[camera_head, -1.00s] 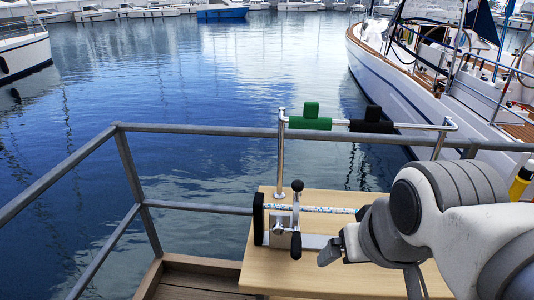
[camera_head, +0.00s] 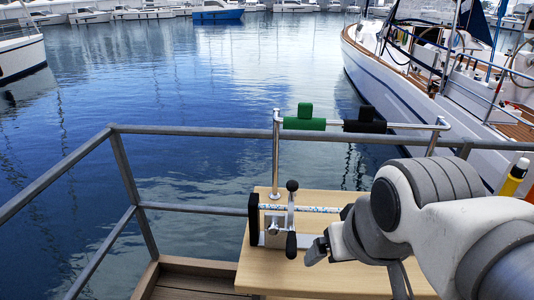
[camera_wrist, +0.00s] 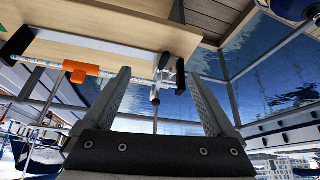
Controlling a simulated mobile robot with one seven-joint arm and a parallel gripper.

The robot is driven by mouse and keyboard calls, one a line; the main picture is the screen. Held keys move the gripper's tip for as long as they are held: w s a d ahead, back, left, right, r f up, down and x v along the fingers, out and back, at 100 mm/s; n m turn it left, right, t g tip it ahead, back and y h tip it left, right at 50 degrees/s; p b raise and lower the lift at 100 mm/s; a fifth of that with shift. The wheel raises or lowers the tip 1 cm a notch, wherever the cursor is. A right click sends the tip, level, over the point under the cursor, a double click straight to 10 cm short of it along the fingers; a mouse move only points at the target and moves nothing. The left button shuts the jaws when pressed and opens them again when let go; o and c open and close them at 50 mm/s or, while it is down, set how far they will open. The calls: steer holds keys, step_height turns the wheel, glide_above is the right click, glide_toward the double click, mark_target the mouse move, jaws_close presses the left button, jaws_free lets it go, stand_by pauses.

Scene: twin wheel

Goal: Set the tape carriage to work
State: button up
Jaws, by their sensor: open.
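On a wooden table (camera_head: 330,272) stands a mechanism with a speckled blue-and-white tape bar (camera_head: 316,209), a black wheel (camera_head: 254,219) at its left end, an upright lever with a black knob (camera_head: 292,186), and a black handle (camera_head: 291,246) hanging in front. The upside-down wrist view shows an orange block (camera_wrist: 81,71) on the bar and a second black end piece (camera_wrist: 18,42); my arm hides both in the head view. My gripper (camera_head: 318,250) is open and empty, just right of the black handle. In the wrist view (camera_wrist: 158,76) the handle lies between its fingers, with no contact visible.
A bent metal frame behind the table carries a green block (camera_head: 305,118) and a black block (camera_head: 364,120). A grey railing (camera_head: 200,131) runs behind, with water beyond. Boats lie further off. The table front is mostly clear.

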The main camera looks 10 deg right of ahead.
steer(key=shift+c, duration=0.3)
steer(key=shift+w+f, duration=0.1)
steer(key=shift+c, duration=1.2)
steer(key=w+f+t+b, duration=0.1)
steer(key=w+f+b, duration=0.1)
steer(key=w+b, duration=0.1)
steer(key=w+f+t+b, duration=0.1)
steer(key=w+f+b, duration=0.1)
steer(key=b, duration=0.2)
steer(key=w+a+f+t+b, duration=0.1)
steer(key=w+f+t+b, duration=0.1)
steer(key=w+f+b, duration=0.1)
steer(key=shift+w+y, duration=0.3)
steer(key=w+f+t+b, duration=0.1)
steer(key=w+t+b, duration=0.1)
steer(key=w, duration=0.6)
steer(key=w+f+m+t+b, duration=0.1)
steer(key=w+f+t+b, duration=0.1)
steer(key=w+b, duration=0.3)
steer(key=w+f+m+t+b, duration=0.1)
steer(key=w+t+b, duration=0.2)
steer(key=w, duration=1)
steer(key=shift+w+d+f+t, duration=0.15)
steer(key=shift+w+d+t, duration=0.05)
steer(key=shift+t, duration=0.5)
jaws_close()
